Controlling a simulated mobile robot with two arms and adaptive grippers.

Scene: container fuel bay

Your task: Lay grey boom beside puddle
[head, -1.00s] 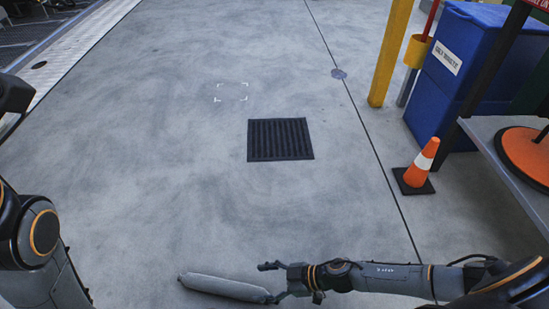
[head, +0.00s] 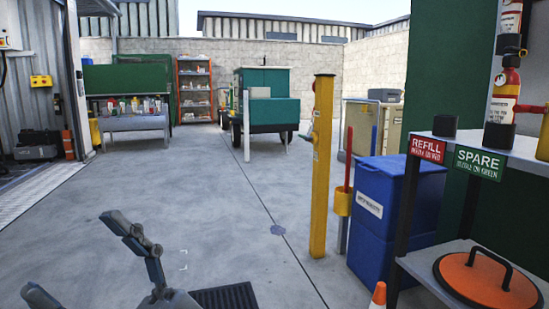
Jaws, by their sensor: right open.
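My right gripper (head: 70,254) shows large at the bottom left of the head view, with its two fingers spread wide. Nothing shows between the fingers; it is open and empty. The grey boom is not in view now. I cannot make out a puddle on the grey floor. My left gripper is not in view.
A dark floor grate (head: 226,297) lies at the bottom edge. A yellow post (head: 322,165), blue bin (head: 391,210), orange cone tip (head: 378,294) and shelf with an orange lid (head: 488,281) stand at right. The middle floor is clear.

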